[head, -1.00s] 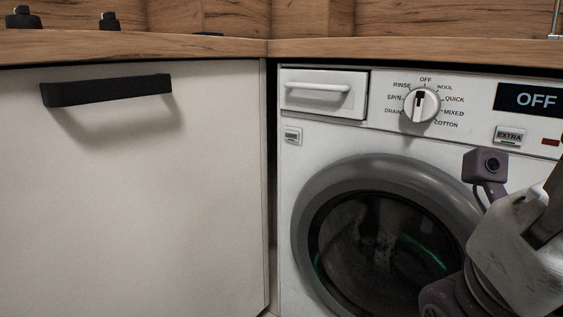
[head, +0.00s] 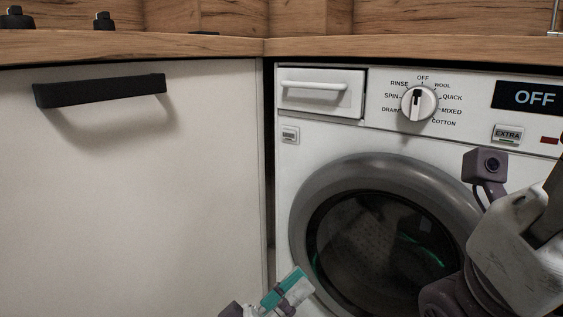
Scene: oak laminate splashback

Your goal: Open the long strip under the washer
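The washer (head: 330,143) is white, with a round grey-rimmed door (head: 325,187), in the right half of the head view. Its lower edge, and any long strip under it, lie outside the picture. My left gripper (head: 289,290) shows at the bottom edge, in front of the lower left of the washer door. Teal and pale parts of it are seen; whether its fingers are apart is not clear. My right arm comes in at the lower right, in front of the door's right side; its gripper is not seen.
A pale cabinet front (head: 150,200) with a black bar handle (head: 100,89) stands left of the washer. A wooden worktop (head: 130,45) runs above both. The washer has a detergent drawer (head: 318,92), a dial (head: 418,103) and a display reading OFF (head: 530,96).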

